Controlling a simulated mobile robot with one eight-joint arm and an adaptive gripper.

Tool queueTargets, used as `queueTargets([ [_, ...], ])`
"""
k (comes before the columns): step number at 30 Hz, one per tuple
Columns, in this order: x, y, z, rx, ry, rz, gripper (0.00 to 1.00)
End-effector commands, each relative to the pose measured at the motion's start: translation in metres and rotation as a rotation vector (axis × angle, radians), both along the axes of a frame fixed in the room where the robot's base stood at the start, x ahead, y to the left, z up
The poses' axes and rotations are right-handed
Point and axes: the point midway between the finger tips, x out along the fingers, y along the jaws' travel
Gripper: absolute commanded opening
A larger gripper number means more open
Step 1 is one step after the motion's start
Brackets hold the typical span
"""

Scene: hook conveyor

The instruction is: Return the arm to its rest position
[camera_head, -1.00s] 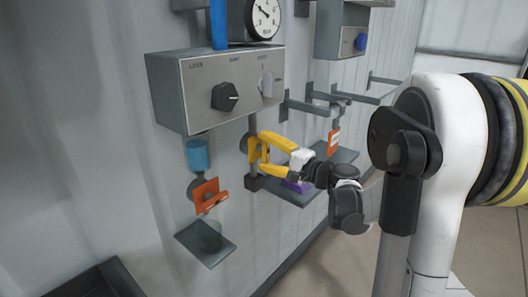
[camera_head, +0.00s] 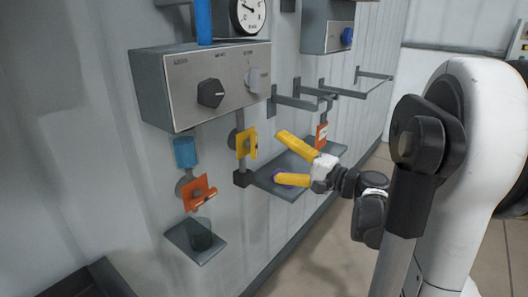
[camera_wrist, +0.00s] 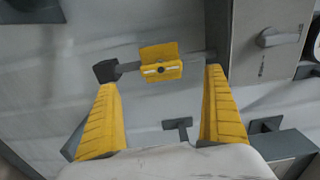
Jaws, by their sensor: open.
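My gripper (camera_head: 283,160) has yellow fingers, spread wide and empty, in front of the wall in the head view. It also shows in the wrist view (camera_wrist: 162,88), with one finger at each side. A yellow hook plate (camera_head: 247,143) is mounted on the wall, left of and apart from the fingertips. In the wrist view the yellow plate (camera_wrist: 160,64) sits beyond and between the fingertips, with clear space before it. My white and black arm reaches in from the right.
A grey control box (camera_head: 208,85) with knobs juts from the wall. An orange hook plate (camera_head: 199,192) is at lower left, above a small shelf (camera_head: 178,236). A grey tray (camera_head: 262,181) lies behind my gripper. Metal brackets (camera_head: 300,103) stick out at right. Open floor (camera_head: 345,225) lies right of the wall.

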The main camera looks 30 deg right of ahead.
Motion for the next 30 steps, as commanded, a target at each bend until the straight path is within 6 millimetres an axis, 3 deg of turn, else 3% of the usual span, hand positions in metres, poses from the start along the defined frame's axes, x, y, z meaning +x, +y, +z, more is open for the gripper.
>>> queueTargets([
  [6, -0.019, -0.007, 0.0, 0.0, 0.0, -0.001, 0.98],
  [23, -0.02, -0.007, 0.0, -0.002, 0.002, 0.001, 0.98],
  [26, -0.018, 0.009, -0.004, -0.029, 0.033, 0.02, 0.98],
  [29, -0.016, 0.052, -0.016, -0.118, 0.126, 0.077, 0.98],
  [30, -0.017, 0.075, -0.025, -0.177, 0.178, 0.106, 0.98],
])
